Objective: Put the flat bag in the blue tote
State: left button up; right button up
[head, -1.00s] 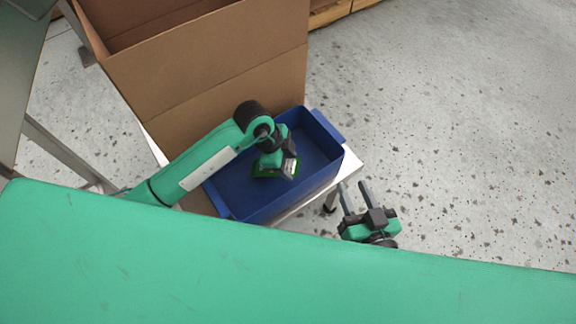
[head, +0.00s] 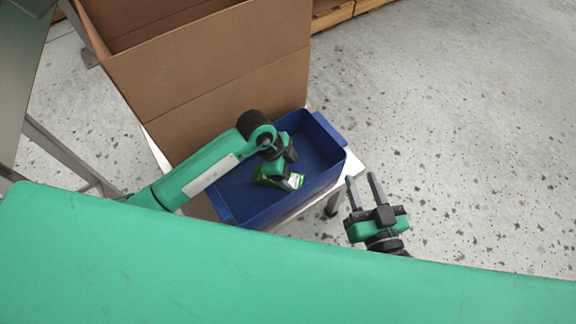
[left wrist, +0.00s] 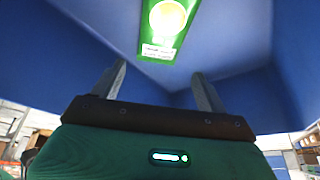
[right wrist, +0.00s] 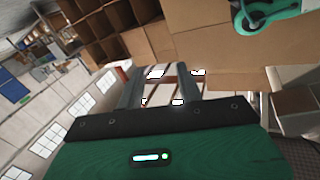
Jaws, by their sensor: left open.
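The flat bag (head: 295,181) is green with a white label and lies inside the blue tote, partly hidden by my left gripper in the head view. In the left wrist view the bag (left wrist: 165,28) shows beyond the fingertips, apart from them, against the blue tote (left wrist: 235,40). The blue tote (head: 318,150) stands on a small white table. My left gripper (head: 284,178) is over the tote, its fingers (left wrist: 158,78) spread with nothing between them. My right gripper (head: 362,179) is open and empty, to the right of the tote.
A large open cardboard box (head: 215,75) stands right behind the tote. A green surface (head: 250,265) fills the foreground. The white table's corner (head: 352,172) shows at the tote's right. Speckled floor at the right is clear.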

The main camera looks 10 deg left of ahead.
pick_arm(q)
jog(key=shift+r, duration=0.25)
jog(key=p+v, duration=0.1)
jog(key=v, duration=0.2)
jog(key=shift+r, duration=0.1)
jog(key=p+v, duration=0.2)
jog(key=v, duration=0.5)
jog(key=s+d+r+m+g+h, duration=0.1)
jog(key=s+d+r+m+h, duration=0.3)
jog(key=s+d+r+h, duration=0.6)
jog(key=w+r+n+t+h, duration=0.3)
jog(key=r+n+t+h, duration=0.25)
jog(key=r+t, duration=0.4)
jog(key=w+a+f+n+t+y, duration=0.3)
jog(key=a+f+n+t+y, duration=0.45)
jog(key=n+y, duration=0.5)
jog(key=s+a+f+n+g+y, duration=0.1)
jog(key=s+a+f+g+y, duration=0.1)
jog(key=s+f+g, duration=0.3)
jog(key=s+f, duration=0.3)
jog(key=f, duration=0.3)
jog(key=shift+s+g+y, duration=0.3)
pick_arm(e)
jog(key=s+d+f+g+h, duration=0.1)
jog(key=s+f+g, duration=0.2)
jog(key=f+g, duration=0.2)
jog(key=shift+d+f+g+h, duration=0.35)
jog(key=shift+f+g+h, duration=0.05)
